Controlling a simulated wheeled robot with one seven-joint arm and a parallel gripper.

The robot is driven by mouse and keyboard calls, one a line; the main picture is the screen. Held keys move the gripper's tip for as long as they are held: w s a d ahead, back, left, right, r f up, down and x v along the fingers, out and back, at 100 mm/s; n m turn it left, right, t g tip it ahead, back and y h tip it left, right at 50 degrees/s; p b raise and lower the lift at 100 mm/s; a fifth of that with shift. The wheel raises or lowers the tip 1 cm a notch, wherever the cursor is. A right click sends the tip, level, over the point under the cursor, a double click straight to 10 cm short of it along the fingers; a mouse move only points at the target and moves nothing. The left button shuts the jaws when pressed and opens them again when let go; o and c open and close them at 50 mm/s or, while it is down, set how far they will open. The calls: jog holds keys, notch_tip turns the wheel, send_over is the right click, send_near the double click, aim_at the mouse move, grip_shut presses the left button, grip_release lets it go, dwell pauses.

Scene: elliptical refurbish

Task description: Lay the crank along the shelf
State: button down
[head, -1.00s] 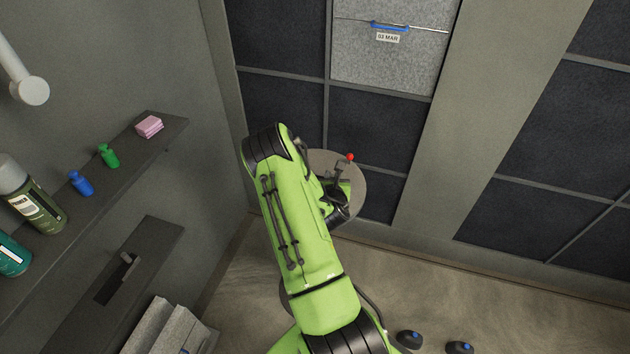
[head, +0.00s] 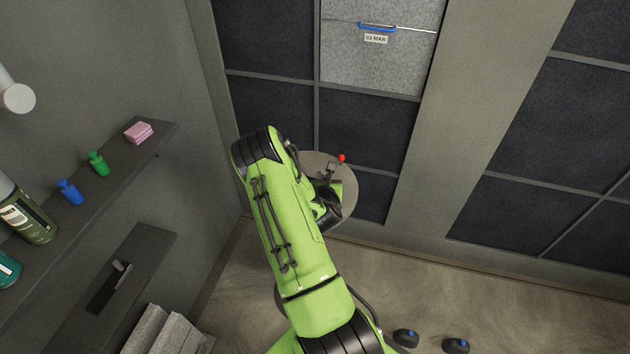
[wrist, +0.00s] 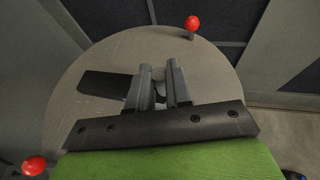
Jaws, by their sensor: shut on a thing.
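My gripper (wrist: 160,90) is shut on a small part, mostly hidden between its fingers in the wrist view. A flat dark bar (wrist: 105,85) extends left from behind the fingers, over the round grey disc (wrist: 95,55); it looks like the crank, though where it joins the held part is hidden. In the head view the gripper (head: 327,172) is partly hidden behind my green arm, over the disc (head: 362,185).
A red ball (wrist: 192,22) stands at the disc's far edge; another (wrist: 35,165) is at the lower left. Grey blocks (head: 165,332) stand below.

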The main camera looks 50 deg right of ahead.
notch_tip(320, 180, up, 10)
jog(key=p, duration=0.7)
